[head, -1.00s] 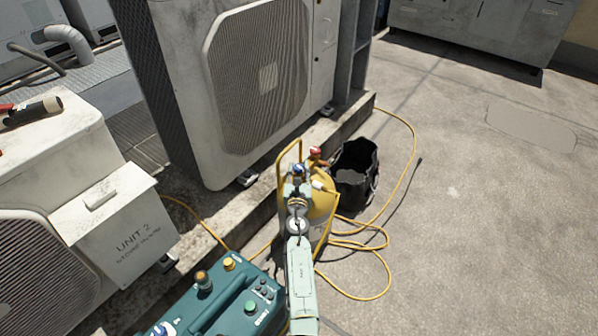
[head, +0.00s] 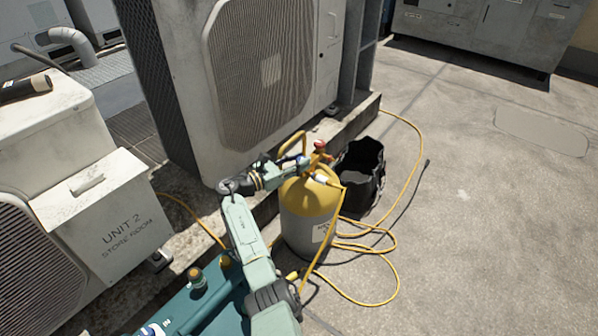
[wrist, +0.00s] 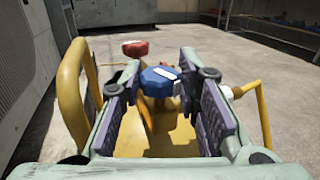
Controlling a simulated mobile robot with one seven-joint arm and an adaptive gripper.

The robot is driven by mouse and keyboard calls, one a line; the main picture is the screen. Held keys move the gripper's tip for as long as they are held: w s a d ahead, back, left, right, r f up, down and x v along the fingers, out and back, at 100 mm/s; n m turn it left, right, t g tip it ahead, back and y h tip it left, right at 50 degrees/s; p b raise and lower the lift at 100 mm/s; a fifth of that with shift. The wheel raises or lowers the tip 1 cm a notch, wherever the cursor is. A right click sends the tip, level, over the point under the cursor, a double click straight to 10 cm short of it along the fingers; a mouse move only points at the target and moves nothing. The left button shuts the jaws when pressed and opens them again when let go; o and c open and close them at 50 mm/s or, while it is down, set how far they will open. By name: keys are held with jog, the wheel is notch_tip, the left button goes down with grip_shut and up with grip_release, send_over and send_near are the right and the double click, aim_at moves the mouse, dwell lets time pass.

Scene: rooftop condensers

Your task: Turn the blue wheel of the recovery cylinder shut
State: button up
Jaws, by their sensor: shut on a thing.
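The recovery cylinder (head: 308,208) stands upright on the ground, grey below with a yellow top and a yellow handle loop. Its blue wheel (wrist: 160,82), with a white mark on top, sits between my fingers in the wrist view. My gripper (wrist: 159,78) is shut on the blue wheel, one purple-padded finger on each side. In the head view my gripper (head: 290,164) reaches the valves from the left and mostly hides the blue wheel. A red wheel (wrist: 135,48) is just beyond the blue one and also shows in the head view (head: 320,145).
A yellow hose (head: 365,246) runs from the cylinder and loops on the ground. A black bucket (head: 360,172) stands close behind to the right. A large condenser unit (head: 262,75) rises at the back left. The concrete on the right is clear.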

jog(key=m+g+h+b, duration=0.1)
jog(key=b, duration=0.1)
jog(key=m+g+h+b, duration=0.1)
jog(key=g+b, duration=0.1)
jog(key=b, duration=0.1)
jog(key=shift+w+a+f+m+g, duration=0.15)
jog(key=shift+w+f+m+g, duration=0.05)
jog(key=shift+f+m+g, duration=0.1)
jog(key=shift+r+m+g+b, duration=0.15)
jog(key=shift+m+g+b, duration=0.35)
jog(key=shift+b, duration=0.75)
jog(key=shift+r+g+h+b, duration=0.15)
jog(key=shift+g+h+b, duration=0.15)
jog(key=shift+g+b, duration=0.1)
jog(key=o, duration=1.2)
jog(key=shift+r+p, duration=0.1)
jog(key=shift+p, duration=0.35)
